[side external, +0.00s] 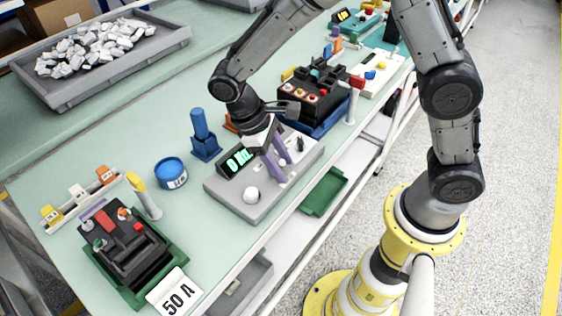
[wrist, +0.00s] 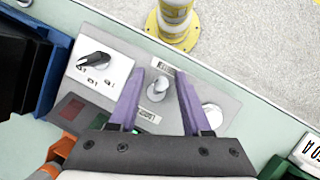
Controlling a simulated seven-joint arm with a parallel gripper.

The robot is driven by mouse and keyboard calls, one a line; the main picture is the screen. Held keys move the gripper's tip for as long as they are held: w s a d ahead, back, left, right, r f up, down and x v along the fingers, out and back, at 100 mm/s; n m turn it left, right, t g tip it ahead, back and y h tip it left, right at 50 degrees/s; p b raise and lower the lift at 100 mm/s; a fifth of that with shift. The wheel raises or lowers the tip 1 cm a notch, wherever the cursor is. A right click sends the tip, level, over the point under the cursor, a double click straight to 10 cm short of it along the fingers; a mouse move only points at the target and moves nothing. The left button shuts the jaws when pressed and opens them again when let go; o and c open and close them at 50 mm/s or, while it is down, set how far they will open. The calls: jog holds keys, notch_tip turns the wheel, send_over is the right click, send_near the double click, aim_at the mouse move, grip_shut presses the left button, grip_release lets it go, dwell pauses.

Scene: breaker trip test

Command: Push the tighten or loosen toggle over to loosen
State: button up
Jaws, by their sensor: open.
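A grey control box (side external: 225,193) stands on the bench, and its top also shows in the wrist view (wrist: 225,97). A short metallic toggle (wrist: 157,91) stands on the box between my fingers, with a small label below it; its lettering and the toggle's exact lean are too small to tell. My gripper (wrist: 160,79) has purple fingers, spread open on either side of the toggle. I cannot tell whether either finger touches it. In the side view my gripper (side external: 279,170) is low over the box, and its fingers hide the toggle.
On the box are a white round knob (wrist: 211,115), a black rotary knob (wrist: 94,62) and a green-lit display (side external: 236,160). A blue post (side external: 201,132), a blue tin (side external: 171,173) and a black breaker unit (side external: 135,250) stand nearby. The bench's front edge is close.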

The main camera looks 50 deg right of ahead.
grip_shut()
jog(key=shift+w, duration=0.1)
jog(key=g, duration=0.1)
jog(key=w+g, duration=0.1)
jog(key=g, duration=0.1)
jog(key=shift+r, duration=0.15)
jog(key=shift+w+n+g, duration=0.25)
jog(key=shift+w+g, duration=0.1)
jog(key=shift+g, duration=0.6)
jog(key=shift+w+n+g, duration=0.25)
jog(key=shift+w+g, duration=0.05)
jog(key=shift+g, duration=0.65)
grip_release()
jog(key=shift+h, duration=0.3)
